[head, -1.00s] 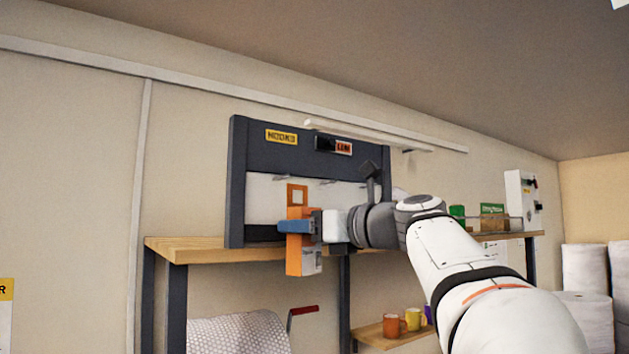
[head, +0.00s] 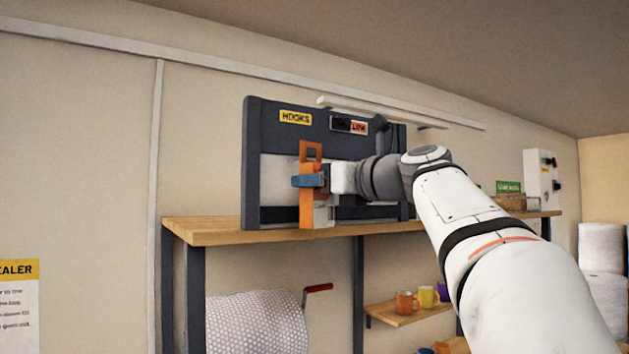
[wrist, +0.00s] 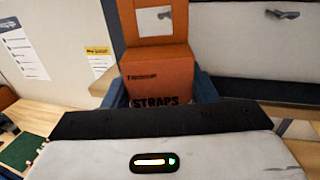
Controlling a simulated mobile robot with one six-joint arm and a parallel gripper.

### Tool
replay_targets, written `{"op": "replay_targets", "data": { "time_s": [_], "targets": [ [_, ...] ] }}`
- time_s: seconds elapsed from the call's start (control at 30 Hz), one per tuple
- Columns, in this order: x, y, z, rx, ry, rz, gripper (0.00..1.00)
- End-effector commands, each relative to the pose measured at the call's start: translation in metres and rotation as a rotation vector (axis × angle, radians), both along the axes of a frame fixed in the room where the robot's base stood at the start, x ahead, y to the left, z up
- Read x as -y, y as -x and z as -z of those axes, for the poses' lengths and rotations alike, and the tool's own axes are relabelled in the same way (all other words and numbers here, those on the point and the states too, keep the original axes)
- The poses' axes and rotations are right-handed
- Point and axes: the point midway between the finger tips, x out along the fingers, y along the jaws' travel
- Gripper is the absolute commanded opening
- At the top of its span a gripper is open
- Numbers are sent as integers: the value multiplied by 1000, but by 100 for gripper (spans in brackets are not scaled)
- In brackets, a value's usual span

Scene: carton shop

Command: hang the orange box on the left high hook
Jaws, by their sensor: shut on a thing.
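My gripper (head: 308,181) is shut on the orange box (head: 306,210), with its blue fingers on either side. The box is upright, and its hang tab with a square opening (head: 311,146) stands above the fingers. In the wrist view the box (wrist: 158,75) reads "STRAPS". Through the tab's opening I see a small metal piece, apparently a hook (wrist: 164,14); whether it passes through cannot be told. Another hook (wrist: 283,14) is to the right on the pale panel. The dark-framed hook board (head: 255,135), labelled "HOOKS", is behind the box.
The board stands on a wooden shelf (head: 215,232). A white bar (head: 385,110) juts out along the board's top. A roll of wrap (head: 255,322) with a red handle is below. Mugs (head: 406,302) stand on a lower shelf.

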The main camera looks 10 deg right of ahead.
Motion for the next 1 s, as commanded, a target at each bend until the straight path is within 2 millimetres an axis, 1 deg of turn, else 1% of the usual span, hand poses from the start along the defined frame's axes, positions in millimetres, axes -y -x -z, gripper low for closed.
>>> {"op": "replay_targets", "data": {
  "time_s": [0.8,1.0],
  "targets": [
    [-16,-47,3,0,0,-2,28],
    [-19,-55,7,0,0,-2,28]
  ]
}}
